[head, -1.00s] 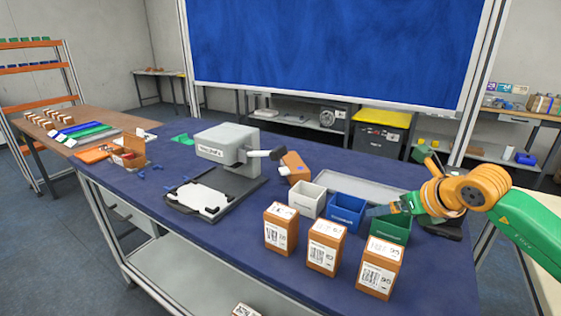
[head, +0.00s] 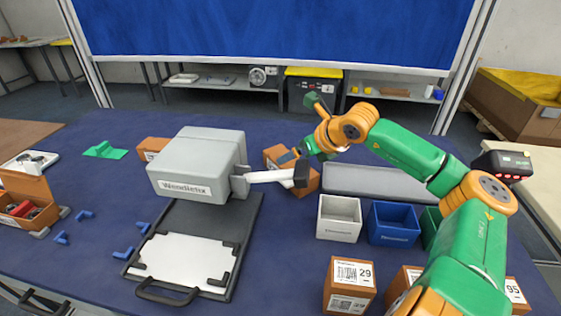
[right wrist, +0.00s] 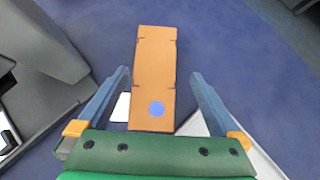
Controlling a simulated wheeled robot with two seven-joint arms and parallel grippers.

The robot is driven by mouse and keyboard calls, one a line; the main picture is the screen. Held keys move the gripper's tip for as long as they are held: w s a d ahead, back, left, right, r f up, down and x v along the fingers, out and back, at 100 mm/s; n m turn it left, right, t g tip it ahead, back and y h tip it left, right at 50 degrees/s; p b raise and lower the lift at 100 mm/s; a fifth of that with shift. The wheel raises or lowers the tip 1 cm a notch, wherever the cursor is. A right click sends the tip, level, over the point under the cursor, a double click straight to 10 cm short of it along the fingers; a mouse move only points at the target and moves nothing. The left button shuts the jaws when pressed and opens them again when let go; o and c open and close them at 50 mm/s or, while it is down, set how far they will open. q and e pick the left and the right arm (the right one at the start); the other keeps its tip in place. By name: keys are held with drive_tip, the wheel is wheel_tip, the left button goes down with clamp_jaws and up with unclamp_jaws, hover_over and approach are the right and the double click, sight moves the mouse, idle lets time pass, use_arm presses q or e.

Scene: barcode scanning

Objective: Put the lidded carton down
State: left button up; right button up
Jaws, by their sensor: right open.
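A brown carton with a blue round dot (head: 309,183) sits at an angle on the blue table, right of the grey machine; the arm partly covers it. In the right wrist view the carton (right wrist: 155,75) stands between my fingers, with a gap visible on each side. My right gripper (right wrist: 161,76) is open around it; in the head view it shows at the carton's upper edge (head: 298,156). Another carton with its lid raised (head: 27,190) stands at the far left with small parts inside. My left gripper is not in view.
White (head: 339,228) and blue (head: 394,236) bins stand in front, a green one partly hidden. Labelled cartons (head: 345,277) line the front. A grey tray (head: 375,182) lies right of the carton.

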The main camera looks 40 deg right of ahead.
drive_tip(key=shift+r+p, duration=0.3)
drive_tip(key=shift+p, duration=0.05)
drive_tip(key=shift+w+f, duration=0.1)
drive_tip(key=shift+f, duration=0.15)
drive_tip(key=w+f+p, duration=0.1)
drive_tip(key=f+p, duration=0.1)
drive_tip(key=shift+w+a+p, duration=0.25)
drive_tip(key=shift+w+p, duration=0.15)
drive_tip(key=x, duration=0.3)
drive_tip(key=shift+s+f, duration=0.1)
drive_tip(key=shift+f, duration=0.2)
drive_tip(key=c, duration=1.4)
drive_tip(key=shift+o, duration=0.2)
drive_tip(key=shift+d+r, duration=0.1)
drive_tip(key=shift+r, duration=0.3)
wheel_tip(320, 180, up, 9)
drive_tip(key=shift+r, duration=0.1)
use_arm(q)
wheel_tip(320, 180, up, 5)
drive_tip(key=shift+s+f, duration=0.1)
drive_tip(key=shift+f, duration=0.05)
